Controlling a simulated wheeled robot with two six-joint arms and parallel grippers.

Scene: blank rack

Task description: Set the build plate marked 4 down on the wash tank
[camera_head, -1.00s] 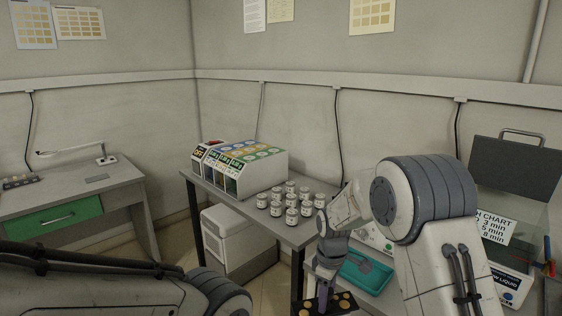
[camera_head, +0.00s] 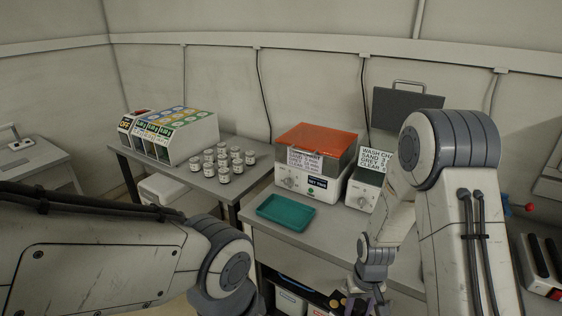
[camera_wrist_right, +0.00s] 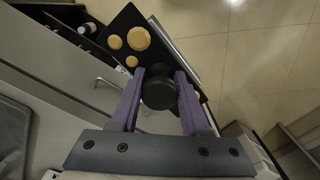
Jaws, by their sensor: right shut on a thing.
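A dark build plate with several tan discs (camera_wrist_right: 160,58) hangs from my right gripper (camera_wrist_right: 158,92). The purple fingers are shut on its round black knob; no number is readable on it. In the head view the right gripper (camera_head: 362,302) is low at the bottom edge, in front of the bench, and only part of the plate shows. A white unit with a wash chart (camera_head: 366,192) stands on the bench, with a grey handled panel behind it. It seems to be the wash tank, but my right arm hides much of it. My left gripper is out of frame.
A white machine with an orange cover (camera_head: 316,143) stands beside the chart unit. A teal tray (camera_head: 286,212) lies on the bench in front. Bench top near the tray is bare.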

